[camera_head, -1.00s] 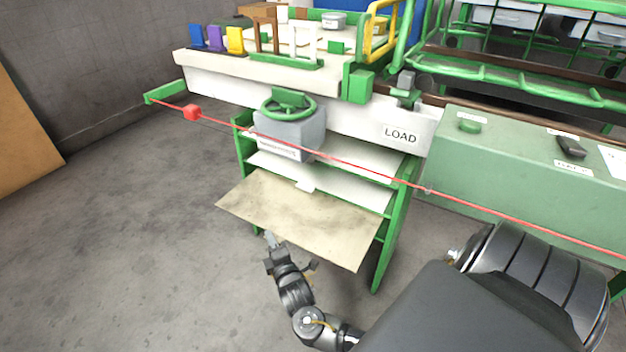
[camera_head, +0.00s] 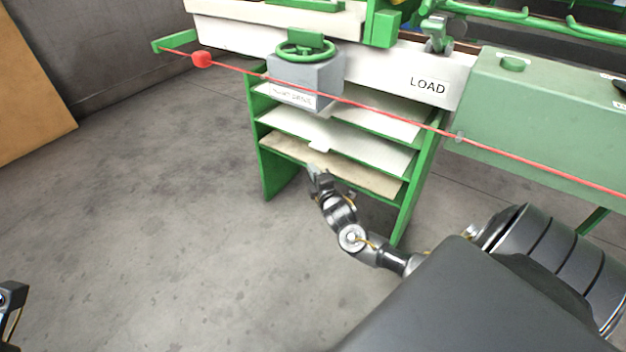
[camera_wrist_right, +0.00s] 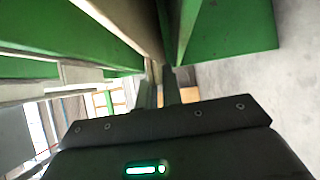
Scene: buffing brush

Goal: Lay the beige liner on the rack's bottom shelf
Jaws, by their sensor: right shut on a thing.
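The beige liner (camera_head: 345,170) is a thin, stained sheet. In the head view it lies inside the green rack (camera_head: 421,185) at its lowest visible level, below two white sheets. Its front edge faces me. My right gripper (camera_head: 316,174) is at the middle of that front edge and is shut on the liner. In the right wrist view, my right gripper (camera_wrist_right: 158,92) points between green rack panels, and a pale edge runs up from the fingertips. The liner's far side is hidden inside the rack. Part of my left gripper (camera_head: 12,300) shows at the left edge; its jaw state is unclear.
White sheets (camera_head: 345,140) lie on the levels above. A grey box with a green handwheel (camera_head: 306,75) overhangs the rack's front. A red cord (camera_head: 390,117) crosses in front. A green cabinet (camera_head: 540,120) stands at the right. The floor to the left is clear.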

